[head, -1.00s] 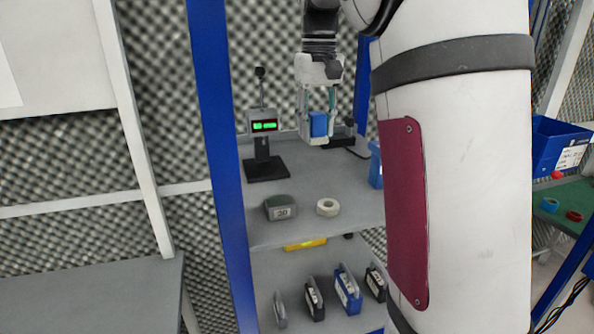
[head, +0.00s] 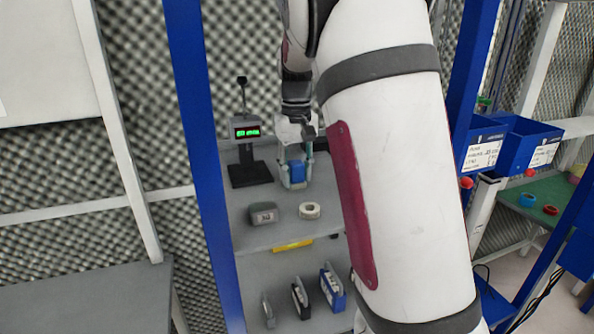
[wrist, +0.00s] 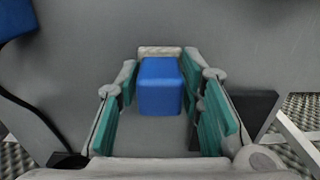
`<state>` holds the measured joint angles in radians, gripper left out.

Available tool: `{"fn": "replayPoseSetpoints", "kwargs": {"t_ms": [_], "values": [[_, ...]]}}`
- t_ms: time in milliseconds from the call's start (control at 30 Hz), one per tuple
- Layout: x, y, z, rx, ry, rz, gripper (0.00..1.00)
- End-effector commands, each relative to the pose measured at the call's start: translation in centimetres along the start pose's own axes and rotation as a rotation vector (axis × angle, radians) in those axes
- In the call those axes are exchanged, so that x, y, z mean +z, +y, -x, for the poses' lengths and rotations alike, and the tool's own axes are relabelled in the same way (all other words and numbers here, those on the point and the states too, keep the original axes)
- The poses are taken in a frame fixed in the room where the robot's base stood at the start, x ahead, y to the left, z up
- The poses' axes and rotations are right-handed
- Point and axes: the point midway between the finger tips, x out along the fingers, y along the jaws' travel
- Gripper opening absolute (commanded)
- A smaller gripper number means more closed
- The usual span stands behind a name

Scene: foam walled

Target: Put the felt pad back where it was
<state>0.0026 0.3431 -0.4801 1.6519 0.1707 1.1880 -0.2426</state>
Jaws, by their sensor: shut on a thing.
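The felt pad looks like a blue block (head: 298,171) with a pale layer at its lower end; in the wrist view the blue body (wrist: 160,85) and the pale strip (wrist: 160,51) both show. My gripper (head: 296,180) is shut on it, with a teal-lined finger on each side. It holds the pad upright, low over the rear of the grey shelf (head: 243,208). I cannot tell whether the pale end touches the shelf.
A stand with a green-lit display (head: 246,132) is left of my gripper. In front are a dark grey labelled block (head: 264,213) and a white tape roll (head: 310,210). Blue bins (head: 525,150) stand at right. My arm hides the shelf's right part.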

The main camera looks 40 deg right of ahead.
Motion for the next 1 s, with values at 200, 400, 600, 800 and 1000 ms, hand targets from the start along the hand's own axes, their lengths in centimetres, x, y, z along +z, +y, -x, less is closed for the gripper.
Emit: {"fn": "replayPoseSetpoints", "kwargs": {"t_ms": [200,400,600,800,1000], "values": [[0.0,0.0,0.0,0.000,0.000,0.001,0.54],[0.0,0.0,0.0,0.000,0.000,0.001,0.54],[-0.2,0.0,1.3,0.000,0.004,0.002,0.54],[-0.3,0.0,5.0,0.001,0.006,0.001,0.54],[-0.3,0.0,8.9,0.001,0.004,0.000,0.54]]}}
